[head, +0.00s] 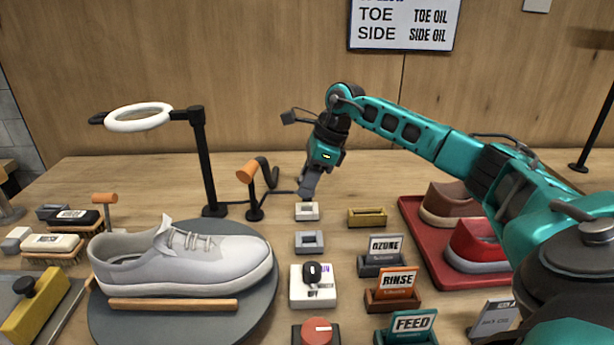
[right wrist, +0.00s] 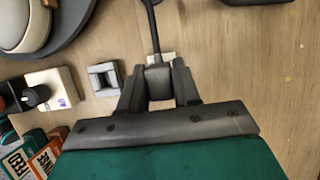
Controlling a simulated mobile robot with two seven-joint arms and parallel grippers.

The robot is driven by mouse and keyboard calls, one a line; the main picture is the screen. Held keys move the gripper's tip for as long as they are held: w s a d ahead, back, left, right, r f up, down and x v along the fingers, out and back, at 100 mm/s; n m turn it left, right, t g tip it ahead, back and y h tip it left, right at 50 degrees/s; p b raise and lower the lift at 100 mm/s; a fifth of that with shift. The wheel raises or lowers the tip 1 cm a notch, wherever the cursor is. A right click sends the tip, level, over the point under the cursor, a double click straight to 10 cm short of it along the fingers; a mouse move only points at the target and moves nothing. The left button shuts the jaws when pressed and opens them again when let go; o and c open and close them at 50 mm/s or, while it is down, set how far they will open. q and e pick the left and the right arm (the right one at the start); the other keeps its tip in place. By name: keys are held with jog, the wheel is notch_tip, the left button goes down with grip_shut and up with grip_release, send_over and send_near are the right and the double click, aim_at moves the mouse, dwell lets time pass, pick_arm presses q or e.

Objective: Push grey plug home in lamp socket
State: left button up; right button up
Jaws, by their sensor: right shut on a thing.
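My right gripper (head: 307,193) points down at the back middle of the table, its tips just at a cream-white socket block (head: 307,212). In the right wrist view it is shut on the grey plug (right wrist: 158,82), which sits between the two fingers with its dark cord leading away. The white block (right wrist: 161,58) shows only in part behind the plug there. I cannot tell whether the plug is in the opening or how deep. The ring lamp (head: 203,160) stands to the left, with a dark cord running toward the gripper. My left gripper is not in view.
A grey socket block (head: 309,242) and a brass one (head: 367,217) stand close by. A white switch box (head: 313,292) is nearer. A sneaker (head: 180,262) lies on a round grey mat (head: 262,310). Labelled card holders (head: 382,262) and a red shoe tray (head: 428,232) are at right.

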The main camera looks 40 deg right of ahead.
jog(key=shift+f, duration=0.5)
jog(key=shift+p, duration=0.4)
dwell(1.4)
jog(key=shift+f+b, duration=0.9)
jog(key=shift+f, duration=0.45)
jog(key=o, duration=1.1)
jog(key=shift+c, duration=0.2)
jog(key=p+v, duration=0.1)
jog(key=v, duration=1.2)
jog(key=shift+f, duration=0.1)
